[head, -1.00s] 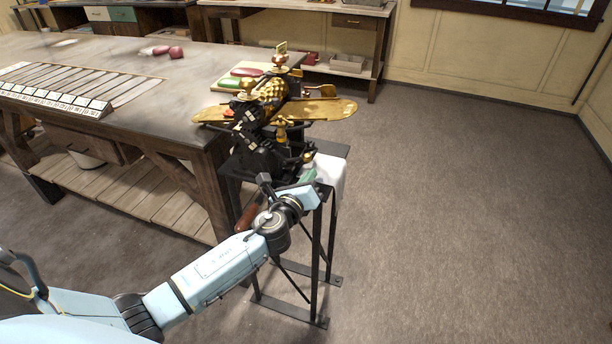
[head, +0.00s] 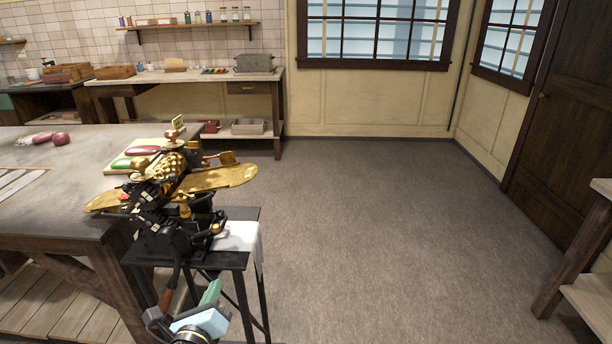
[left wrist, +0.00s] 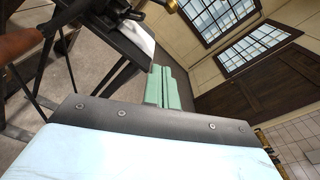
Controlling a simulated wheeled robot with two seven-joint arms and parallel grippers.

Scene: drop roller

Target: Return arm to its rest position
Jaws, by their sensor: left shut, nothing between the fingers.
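My left arm comes in at the bottom of the head view, with the left gripper (head: 211,293) low in front of the black stand. Its green fingers are together and hold nothing. They also show closed in the left wrist view (left wrist: 160,88), pointing past the stand toward the room. The drop roller machine (head: 170,190), black with gold brass rollers and trays, stands on the black metal stand (head: 232,262). A brown wooden handle (head: 167,298) hangs at the machine's near side, close to my left gripper; I cannot tell whether they touch. My right gripper is out of view.
A large workbench (head: 70,210) stands left of the machine. A white cloth (head: 240,238) hangs over the stand's right side. A back table (head: 210,78) stands by the wall, and a wooden table (head: 590,283) is at the right edge. The floor (head: 400,240) between is clear.

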